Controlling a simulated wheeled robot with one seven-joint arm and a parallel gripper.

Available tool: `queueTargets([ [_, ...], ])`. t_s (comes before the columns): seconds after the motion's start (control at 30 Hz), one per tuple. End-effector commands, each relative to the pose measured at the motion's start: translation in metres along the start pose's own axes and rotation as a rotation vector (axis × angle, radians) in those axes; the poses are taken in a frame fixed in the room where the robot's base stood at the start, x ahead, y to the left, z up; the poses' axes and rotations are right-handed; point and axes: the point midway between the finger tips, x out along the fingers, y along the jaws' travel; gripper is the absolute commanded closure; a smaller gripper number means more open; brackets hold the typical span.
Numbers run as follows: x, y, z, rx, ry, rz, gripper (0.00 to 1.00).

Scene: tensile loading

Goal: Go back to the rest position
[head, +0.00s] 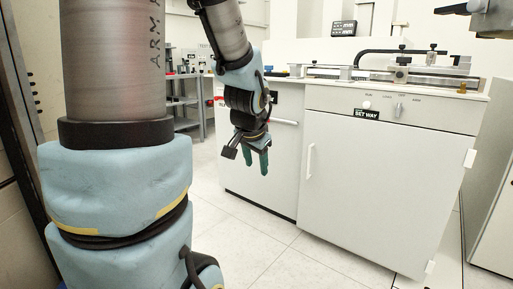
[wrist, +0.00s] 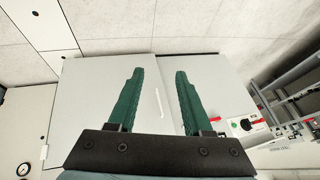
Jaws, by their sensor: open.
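My gripper (head: 257,160) hangs in front of the white cabinet, fingers pointing down, in the head view. In the wrist view my gripper (wrist: 157,95) shows two green fingers spread wide apart with nothing between them. The fingers are clear of the cabinet and hold nothing. My arm comes down from the top of the head view, and a large part of it fills the left side.
A white cabinet (head: 375,185) with a "SET WAY" label stands at the centre right, with metal apparatus (head: 400,72) on its top. A grey shelf rack (head: 185,105) stands behind at the left. The tiled floor (head: 255,250) in front is clear.

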Motion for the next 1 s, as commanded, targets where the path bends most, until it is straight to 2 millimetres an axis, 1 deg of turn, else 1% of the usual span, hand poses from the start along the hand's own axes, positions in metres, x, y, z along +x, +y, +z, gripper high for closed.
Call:
queueTargets([
  [0.03,0.004,0.0,0.029,-0.096,-0.069,0.015,0.5],
  [0.1,0.006,0.005,0.062,-0.223,-0.153,0.035,0.5],
  [0.17,0.005,0.01,0.088,-0.328,-0.222,0.051,0.5],
  [0.2,0.005,0.015,0.105,-0.395,-0.267,0.061,0.5],
  [0.33,-0.002,0.033,0.154,-0.612,-0.411,0.093,0.5],
  [0.37,-0.015,0.027,0.141,-0.593,-0.395,0.09,0.5],
  [0.4,-0.023,0.025,0.136,-0.587,-0.392,0.09,0.5],
  [0.57,-0.051,0.016,0.121,-0.582,-0.389,0.09,0.5],
  [0.63,-0.066,0.012,0.113,-0.581,-0.388,0.089,0.5],
  [0.9,-0.137,-0.01,0.077,-0.578,-0.387,0.089,0.5],
  [1.0,-0.158,-0.016,0.066,-0.578,-0.387,0.089,0.5],
])
